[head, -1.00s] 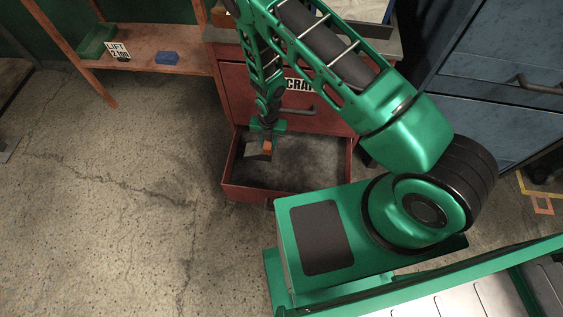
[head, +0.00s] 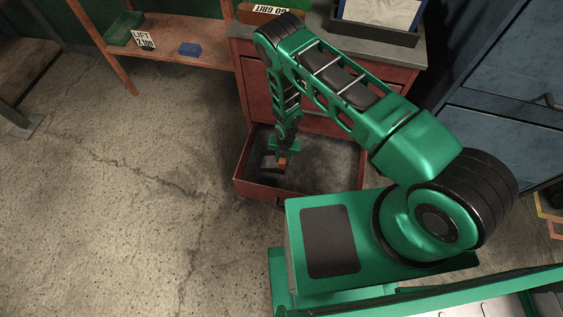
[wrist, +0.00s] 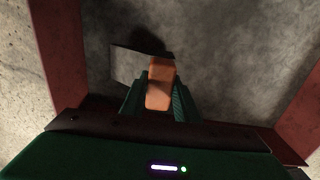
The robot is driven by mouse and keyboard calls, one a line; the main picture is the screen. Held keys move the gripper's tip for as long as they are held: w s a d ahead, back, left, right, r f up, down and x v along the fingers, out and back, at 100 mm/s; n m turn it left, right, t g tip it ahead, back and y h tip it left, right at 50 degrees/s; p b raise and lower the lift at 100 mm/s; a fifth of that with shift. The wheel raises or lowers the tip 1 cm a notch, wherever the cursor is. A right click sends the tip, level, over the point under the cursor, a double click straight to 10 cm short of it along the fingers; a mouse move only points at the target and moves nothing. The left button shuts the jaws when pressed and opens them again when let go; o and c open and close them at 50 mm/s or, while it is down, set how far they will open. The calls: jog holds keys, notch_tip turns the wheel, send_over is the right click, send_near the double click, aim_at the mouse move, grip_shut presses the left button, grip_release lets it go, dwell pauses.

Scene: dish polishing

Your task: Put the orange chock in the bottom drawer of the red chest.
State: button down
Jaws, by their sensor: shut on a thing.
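The red chest (head: 385,73) stands ahead with its bottom drawer (head: 268,193) pulled open. My gripper (head: 280,160) points down within the drawer's outline, nearer its left side. In the wrist view my gripper (wrist: 161,95) is shut on the orange chock (wrist: 159,84), which sits between the two green fingers. The chock also shows as a small orange patch in the head view (head: 282,162). A flat grey piece (wrist: 128,65) lies beside the chock in the wrist view. I cannot tell whether the chock touches the drawer floor (head: 325,165).
A dark tray (head: 375,30) sits on the chest top. Blue cabinets (head: 500,120) stand at right. Floor at left is clear.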

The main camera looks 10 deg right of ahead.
notch_tip(320, 180, down, 3)
jog(key=shift+r, duration=0.15)
jog(key=c, duration=1.3)
grip_release()
jog(key=shift+r, duration=0.1)
jog(key=r, duration=1.2)
jog(key=shift+s+d, duration=0.1)
jog(key=shift+d, duration=0.15)
jog(key=shift+s+f, duration=0.1)
jog(key=shift+s, duration=0.05)
